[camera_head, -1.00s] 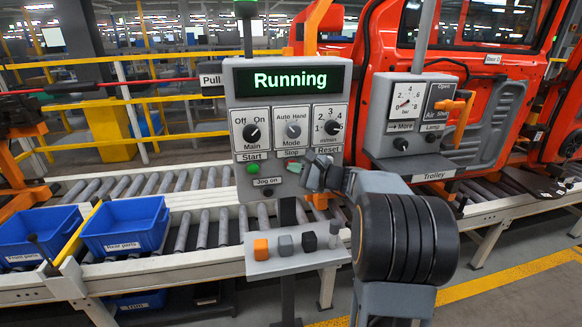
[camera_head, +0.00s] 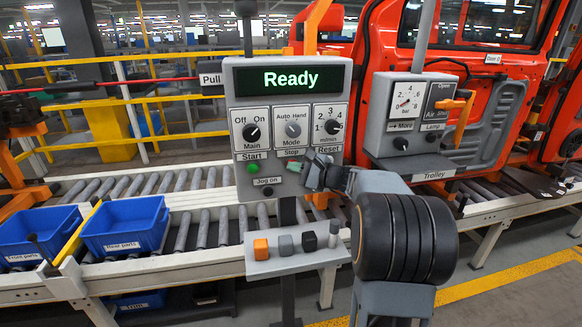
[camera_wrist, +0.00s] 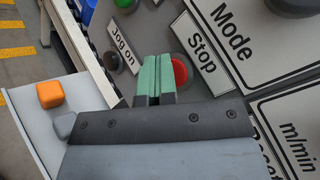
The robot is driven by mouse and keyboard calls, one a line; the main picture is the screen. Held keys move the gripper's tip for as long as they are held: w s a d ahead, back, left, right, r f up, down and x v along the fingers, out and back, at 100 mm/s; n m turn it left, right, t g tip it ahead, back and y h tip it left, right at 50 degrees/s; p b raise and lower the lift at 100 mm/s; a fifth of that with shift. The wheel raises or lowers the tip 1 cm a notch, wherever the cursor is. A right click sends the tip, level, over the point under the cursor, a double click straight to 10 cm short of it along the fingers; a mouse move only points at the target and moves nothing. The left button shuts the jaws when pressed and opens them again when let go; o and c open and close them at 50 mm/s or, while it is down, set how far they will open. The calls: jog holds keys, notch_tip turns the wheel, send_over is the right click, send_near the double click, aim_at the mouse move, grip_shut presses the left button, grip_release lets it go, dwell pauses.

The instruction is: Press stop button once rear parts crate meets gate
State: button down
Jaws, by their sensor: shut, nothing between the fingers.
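The rear parts crate (camera_head: 124,224), a blue bin, sits on the roller conveyor with its left side at the yellow gate bar (camera_head: 77,233); whether they touch is hard to tell. The control panel (camera_head: 240,110) display (camera_head: 291,79) reads "Ready". My gripper (camera_head: 294,167) is shut and empty at the panel, by the Stop label (camera_head: 291,153). In the wrist view its green fingertips (camera_wrist: 158,76) are at the red stop button (camera_wrist: 180,70) and cover its left part. Contact cannot be told for sure.
The front parts crate (camera_head: 38,236) is left of the gate bar. The green start button (camera_head: 253,167) and the jog button (camera_head: 268,192) are close to my gripper. A small shelf with coloured blocks (camera_head: 261,249) stands below. The trolley panel (camera_head: 408,120) is to the right.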

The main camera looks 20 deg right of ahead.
jog(key=shift+s+a+b, duration=0.15)
jog(key=shift+s+b, duration=0.2)
jog(key=shift+s, duration=0.45)
jog(key=shift+s+a+b, duration=0.25)
jog(key=shift+s+b, duration=0.25)
jog(key=shift+s, duration=0.75)
jog(key=shift+s+a+b, duration=0.25)
jog(key=shift+s+b, duration=0.25)
jog(key=shift+s, duration=0.7)
